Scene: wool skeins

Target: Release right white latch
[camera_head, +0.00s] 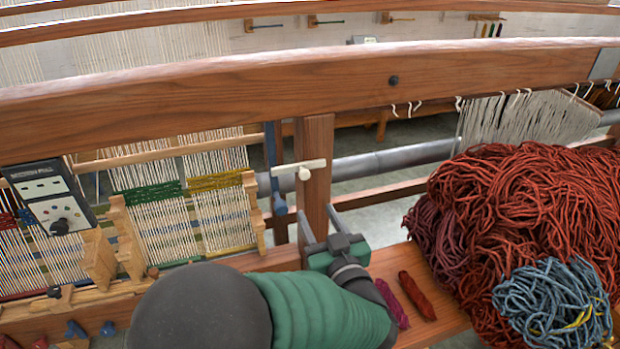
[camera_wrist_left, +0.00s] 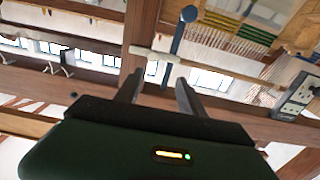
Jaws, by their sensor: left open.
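A white latch (camera_head: 299,169) with a round knob and a crossbar is mounted on the upright wooden post (camera_head: 318,150) of the loom. Its crossbar lies nearly level, reaching left of the post. It also shows in the left wrist view as a pale bar (camera_wrist_left: 152,53) beyond my fingertips. My left gripper (camera_head: 319,217) is below the latch in the head view, in front of the post, with its two fingers apart and nothing between them. The fingers also show apart in the left wrist view (camera_wrist_left: 158,84). They appear clear of the latch. My right gripper is not in view.
A thick wooden beam (camera_head: 200,88) crosses above. A heap of red wool (camera_head: 530,200) and blue-grey wool (camera_head: 550,300) lies at right. Two small skeins (camera_head: 416,294) lie on the plank beside my arm. A control box (camera_head: 50,195) and small woven panels (camera_head: 160,215) stand left.

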